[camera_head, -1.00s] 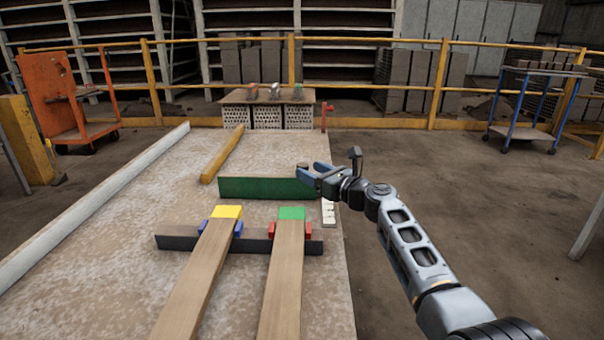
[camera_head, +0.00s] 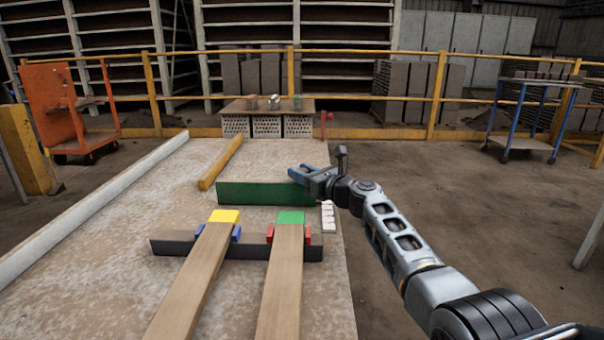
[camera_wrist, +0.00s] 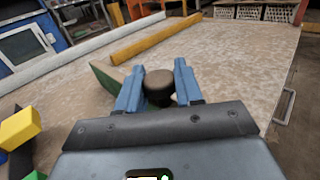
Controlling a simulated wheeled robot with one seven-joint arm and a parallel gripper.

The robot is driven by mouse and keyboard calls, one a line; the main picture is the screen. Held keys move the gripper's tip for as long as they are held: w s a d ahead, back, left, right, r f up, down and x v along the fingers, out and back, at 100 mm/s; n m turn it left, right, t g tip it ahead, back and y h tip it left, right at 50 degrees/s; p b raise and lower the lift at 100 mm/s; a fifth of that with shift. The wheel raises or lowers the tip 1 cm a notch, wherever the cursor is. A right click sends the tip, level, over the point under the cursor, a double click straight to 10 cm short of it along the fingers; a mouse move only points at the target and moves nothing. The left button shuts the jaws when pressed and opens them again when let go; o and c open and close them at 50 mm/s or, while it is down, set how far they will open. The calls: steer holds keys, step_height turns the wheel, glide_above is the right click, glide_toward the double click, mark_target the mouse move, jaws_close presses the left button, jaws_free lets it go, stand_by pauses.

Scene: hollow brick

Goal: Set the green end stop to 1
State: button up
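The green end stop (camera_head: 265,193) is a long upright bar lying across the table beyond the two planks. Its right end is beside a small white marked strip (camera_head: 328,215), whose numbers are too small to read. In the wrist view the stop (camera_wrist: 104,78) is partly hidden by my left finger. A dark round knob (camera_wrist: 159,86) shows at its near end. My gripper (camera_head: 306,174) is over the stop's right end. In the wrist view my gripper (camera_wrist: 159,80) has its blue fingers apart, one on each side of the knob; I cannot tell whether they touch it.
Planks with yellow (camera_head: 224,216) and green (camera_head: 291,217) ends lie over a dark crossbar (camera_head: 172,243). A yellow bar (camera_head: 222,163) lies behind the stop and a white rail (camera_head: 95,205) runs along the left. A bench (camera_head: 268,107) with crates stands beyond.

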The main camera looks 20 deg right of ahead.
jaws_close()
steer(key=shift+s+a+r+p, duration=0.15)
steer(key=shift+s+a+p, duration=0.2)
steer(key=shift+p, duration=0.45)
steer(key=s+a+p, duration=0.1)
steer(key=s+p, duration=0.1)
steer(key=p, duration=0.1)
steer(key=s+p, duration=0.3)
steer(key=s+a+p, duration=0.1)
steer(key=s+p, duration=0.2)
steer(key=shift+s+a+f, duration=0.1)
steer(key=shift+a+f, duration=0.2)
steer(key=shift+o, duration=1.5)
jaws_free()
steer(key=shift+s, duration=0.1)
steer(key=shift+o, duration=1.2)
steer(key=shift+d+r, duration=0.1)
